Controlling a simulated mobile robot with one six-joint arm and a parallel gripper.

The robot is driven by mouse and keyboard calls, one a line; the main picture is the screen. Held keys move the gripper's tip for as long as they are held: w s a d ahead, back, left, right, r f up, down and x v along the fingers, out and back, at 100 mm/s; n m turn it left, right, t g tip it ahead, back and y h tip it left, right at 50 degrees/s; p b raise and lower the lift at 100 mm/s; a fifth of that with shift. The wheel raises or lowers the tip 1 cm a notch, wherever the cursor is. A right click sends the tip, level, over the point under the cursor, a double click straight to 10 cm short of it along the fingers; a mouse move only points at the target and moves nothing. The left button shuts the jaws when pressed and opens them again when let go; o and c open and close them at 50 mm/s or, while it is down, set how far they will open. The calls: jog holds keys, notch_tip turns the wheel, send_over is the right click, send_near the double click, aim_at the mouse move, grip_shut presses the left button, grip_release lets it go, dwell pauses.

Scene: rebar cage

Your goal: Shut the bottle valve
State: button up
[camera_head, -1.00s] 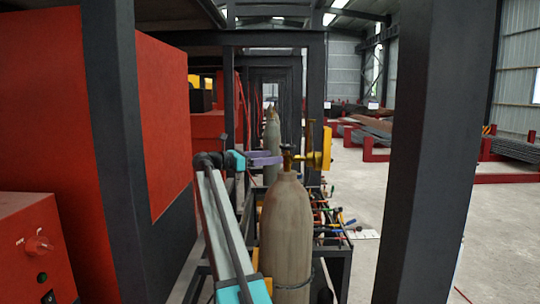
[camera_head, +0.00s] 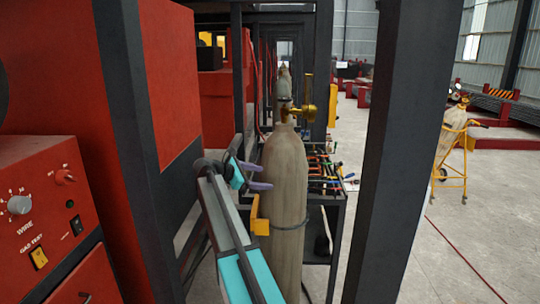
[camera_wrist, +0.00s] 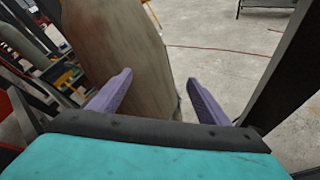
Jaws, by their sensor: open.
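The gas bottle (camera_head: 284,185) is a tall grey-brown cylinder standing upright in the middle of the head view. Its brass valve (camera_head: 286,112) sits on top, with a gold regulator fitting (camera_head: 305,110) reaching to the right. My gripper (camera_head: 262,175) has purple fingers and is left of the bottle's shoulder, lower than the valve. In the wrist view my gripper (camera_wrist: 160,92) is open, its fingers apart with nothing held between them. The bottle body (camera_wrist: 125,55) rises just beyond the fingers there. The valve is not in the wrist view.
A dark post (camera_head: 395,150) stands close on the right, and another post (camera_head: 135,110) on the left by the red welding machine (camera_head: 45,215). A tool rack (camera_head: 325,180) is behind the bottle. A yellow trolley (camera_head: 452,150) stands on open floor at right.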

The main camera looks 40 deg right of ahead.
jog(key=s+a+f+m+y, duration=0.1)
jog(key=s+a+f+y, duration=0.1)
jog(key=a+f, duration=0.5)
jog(key=s+a+f+m+t+y, duration=0.1)
jog(key=s+a+f+m+y, duration=0.2)
jog(key=f, duration=0.7)
jog(key=s+a+f+y, duration=0.1)
jog(key=s+a+f, duration=0.1)
jog(key=a+f, duration=0.55)
jog(key=s+a+f+m+y+b, duration=0.1)
jog(key=s+a+f+m+y, duration=0.15)
jog(key=s+a+f, duration=0.65)
jog(key=s+a+f+m+y, duration=0.25)
jog(key=s+a+f, duration=0.35)
jog(key=f, duration=0.4)
jog(key=s+a+f+m+g+y+b, duration=0.1)
jog(key=s+a+f+m+g+b, duration=0.1)
jog(key=s+f, duration=1.1)
jog(key=s+a+f+m+g+y+b, duration=0.1)
jog(key=s+a+f+g+b, duration=0.3)
jog(key=s+f, duration=0.9)
jog(key=s+a+b, duration=0.1)
jog(key=s+a, duration=0.2)
jog(key=shift+s+f+m+g, duration=0.3)
jog(key=shift+s+f+m, duration=0.05)
jog(key=shift+m, duration=0.05)
